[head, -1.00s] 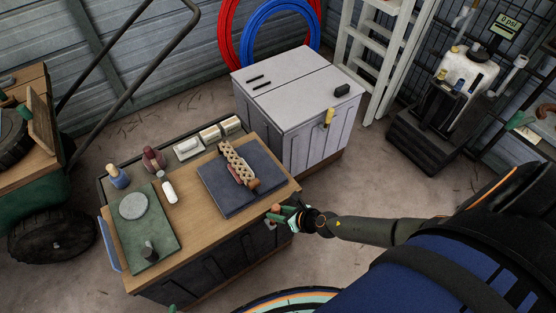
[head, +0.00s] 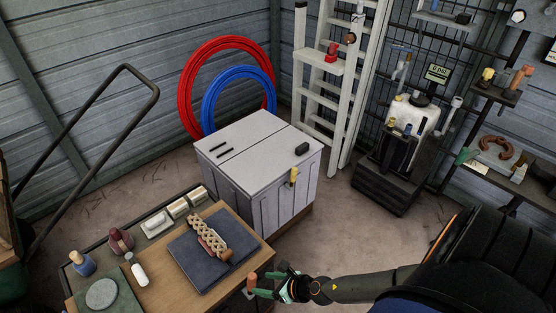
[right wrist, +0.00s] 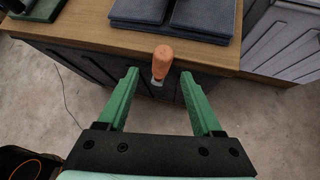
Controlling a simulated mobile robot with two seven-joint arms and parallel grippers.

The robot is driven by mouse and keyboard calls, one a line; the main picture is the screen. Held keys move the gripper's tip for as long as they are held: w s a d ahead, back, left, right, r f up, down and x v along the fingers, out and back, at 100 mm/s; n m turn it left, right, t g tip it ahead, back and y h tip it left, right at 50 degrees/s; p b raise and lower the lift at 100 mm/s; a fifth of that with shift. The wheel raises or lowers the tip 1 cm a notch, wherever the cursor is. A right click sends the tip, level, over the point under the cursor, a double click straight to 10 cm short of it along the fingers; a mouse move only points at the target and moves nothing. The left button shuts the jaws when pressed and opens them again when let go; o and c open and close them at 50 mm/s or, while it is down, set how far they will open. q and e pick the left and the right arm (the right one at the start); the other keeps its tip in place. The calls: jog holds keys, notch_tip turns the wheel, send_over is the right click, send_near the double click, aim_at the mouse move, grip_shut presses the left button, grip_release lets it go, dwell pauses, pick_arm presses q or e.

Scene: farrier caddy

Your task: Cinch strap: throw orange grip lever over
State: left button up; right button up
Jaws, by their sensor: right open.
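The orange grip lever (head: 253,278) stands at the front edge of the wooden-topped cabinet. In the right wrist view its orange grip (right wrist: 162,55) sits above a short pale metal stem, upright against the dark cabinet front. My right gripper (right wrist: 159,73) is open, its two green fingers spread either side of the lever in the picture, with the lever at about fingertip level. I cannot tell whether the fingers touch it. In the head view the right gripper (head: 264,284) is beside the lever, at its right. No strap can be made out. My left gripper is not in view.
On the wooden top (head: 222,285) lie a dark folded mat (head: 190,262) with a tan braided piece, bottles and small boxes. A grey chest (head: 265,160) stands behind. A white ladder (head: 340,110) and a black stand with a white tank (head: 410,115) are farther right.

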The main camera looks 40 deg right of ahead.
jog(key=p+v, duration=0.1)
jog(key=v, duration=0.5)
jog(key=shift+s+r, duration=0.25)
jog(key=shift+r, duration=0.05)
dwell(0.7)
jog(key=s+a+r+m, duration=0.1)
jog(key=a+r+m, duration=0.2)
jog(key=m, duration=1.5)
jog(key=s+a+r+m+h, duration=0.1)
jog(key=a+m, duration=0.5)
jog(key=m, duration=1.2)
notch_tip(320, 180, up, 3)
jog(key=shift+s+a+f, duration=0.1)
jog(key=shift+s+a, duration=0.15)
jog(key=shift+s, duration=0.6)
